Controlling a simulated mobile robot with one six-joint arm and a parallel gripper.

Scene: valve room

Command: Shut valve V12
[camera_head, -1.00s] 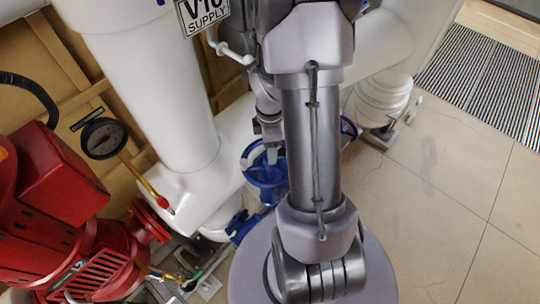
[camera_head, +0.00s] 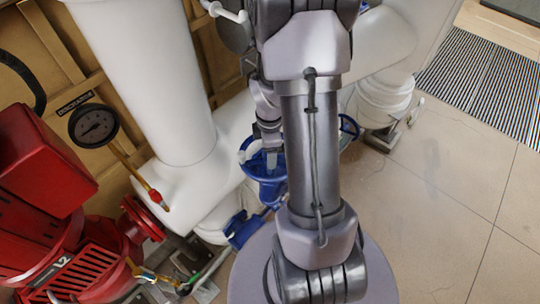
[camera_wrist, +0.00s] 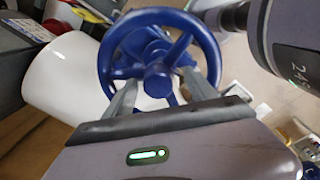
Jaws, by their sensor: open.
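A blue handwheel (camera_head: 264,187) with a blue valve body sits low beside white pipework, left of my arm in the head view. No tag is readable on it, so I cannot tell whether it is V12. It fills the upper middle of the wrist view, with its hub (camera_wrist: 158,80) and spokes facing me. My gripper (camera_wrist: 159,82) is open, its two fingers at the wheel on either side of the hub. I cannot tell whether they touch it. In the head view my arm partly hides the wheel.
A red pump (camera_head: 50,215) and a pressure gauge (camera_head: 94,125) stand at left. A thick white pipe (camera_head: 150,80) rises behind the wheel. Another blue wheel (camera_head: 349,126) shows partly behind my arm. The tiled floor (camera_head: 450,190) at right is clear.

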